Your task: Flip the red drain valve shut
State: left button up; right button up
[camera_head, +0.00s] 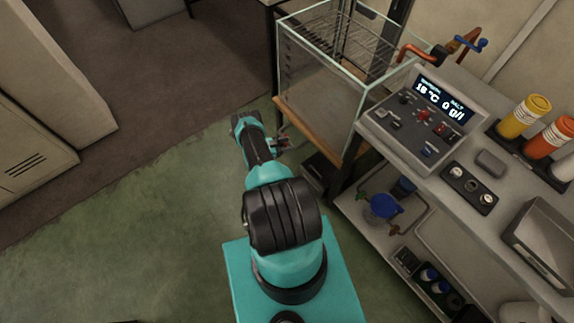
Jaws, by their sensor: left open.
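My left arm reaches up from the lower middle of the camera_head view. Its gripper (283,143) is open and small in the picture, beside the lower front left edge of the glass tank (318,88). A small reddish spot shows at the gripper's fingers; I cannot tell whether it is the red drain valve. The gripper and the tank's corner hide much of that area, and I cannot tell whether the fingers touch anything. My right gripper is not in view.
A control panel (410,128) with a lit display and red knobs stands right of the tank. An orange pipe with a blue handle (470,44) is behind it. Yellow (523,115) and orange (549,137) bottles stand on the bench. A blue round part (383,206) sits below. The green floor at left is clear.

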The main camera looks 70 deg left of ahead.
pick_arm(q)
jog(key=s+d+r, duration=0.1)
jog(key=s+d, duration=0.1)
jog(key=d, duration=0.9)
jog(key=shift+s+d, duration=0.4)
jog(key=shift+r, duration=0.1)
